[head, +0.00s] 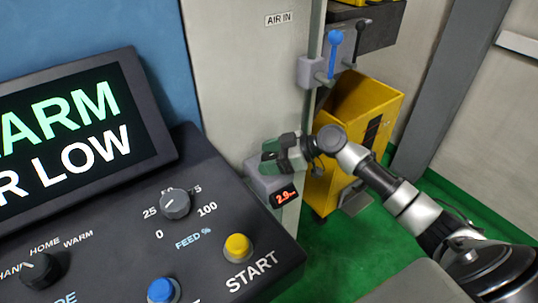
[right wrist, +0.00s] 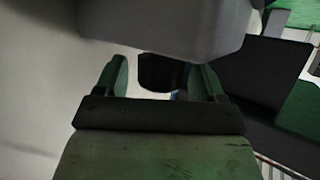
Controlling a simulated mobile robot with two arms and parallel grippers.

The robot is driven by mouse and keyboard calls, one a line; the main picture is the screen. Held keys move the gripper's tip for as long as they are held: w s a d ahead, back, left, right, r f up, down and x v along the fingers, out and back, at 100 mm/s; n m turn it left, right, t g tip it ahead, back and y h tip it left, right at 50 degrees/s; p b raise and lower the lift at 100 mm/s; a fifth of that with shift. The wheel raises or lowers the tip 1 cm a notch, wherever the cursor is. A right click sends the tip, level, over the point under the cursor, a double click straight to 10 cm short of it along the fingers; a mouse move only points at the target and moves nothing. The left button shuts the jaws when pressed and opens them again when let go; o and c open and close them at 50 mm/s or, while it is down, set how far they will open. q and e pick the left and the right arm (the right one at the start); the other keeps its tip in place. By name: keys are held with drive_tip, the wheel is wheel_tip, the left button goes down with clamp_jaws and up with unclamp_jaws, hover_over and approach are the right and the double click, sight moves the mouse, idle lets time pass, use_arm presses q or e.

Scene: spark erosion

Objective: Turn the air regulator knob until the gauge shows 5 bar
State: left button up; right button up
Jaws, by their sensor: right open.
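The air regulator (head: 262,183) is a grey block on the pale machine wall, below the AIR IN label (head: 280,18). Its gauge (head: 285,196) shows red digits that look like 2.9, with a small unit that I cannot read. My right gripper (head: 284,158) is at the top of the regulator and hides the knob in the head view. In the right wrist view, the dark knob (right wrist: 160,73) stands out from the grey regulator body (right wrist: 165,25). The open green fingers (right wrist: 164,80) are on either side of it, with visible gaps. My left gripper is not in view.
A black control panel (head: 120,225) with a feed dial (head: 175,204) and a yellow START button (head: 238,247) is at left. A screen (head: 75,135) shows a partly cut-off low alarm. A yellow bin (head: 362,105) and a blue-handled valve (head: 335,50) are close behind my right arm.

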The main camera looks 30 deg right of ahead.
drive_tip(key=shift+c, duration=0.2)
drive_tip(key=c, duration=0.9)
drive_tip(key=shift+r+m+t+h+p, duration=0.1)
drive_tip(key=shift+m+t+h+p, duration=0.3)
drive_tip(key=shift+m+t+p, duration=0.3)
drive_tip(key=m+t+h+p, duration=0.1)
drive_tip(key=m+h+p, duration=0.2)
drive_tip(key=p, duration=0.4)
drive_tip(key=m+t+h+p, duration=0.2)
drive_tip(key=m+h+p, duration=0.1)
drive_tip(key=p, duration=0.3)
drive_tip(key=m+t+h+p, duration=0.1)
drive_tip(key=m+h+p, duration=0.2)
drive_tip(key=p, duration=0.4)
drive_tip(key=shift+a+r+t+p, duration=0.15)
drive_tip(key=shift+a+t+p, duration=0.05)
drive_tip(key=shift+t+p, duration=0.2)
drive_tip(key=shift+d+f+m+h+p, duration=0.1)
drive_tip(key=shift+f+m+h+p, duration=0.15)
drive_tip(key=shift+m+h+p, duration=1)
drive_tip(key=o, duration=0.9)
drive_tip(key=shift+o, duration=0.2)
drive_tip(key=shift+s, duration=0.1)
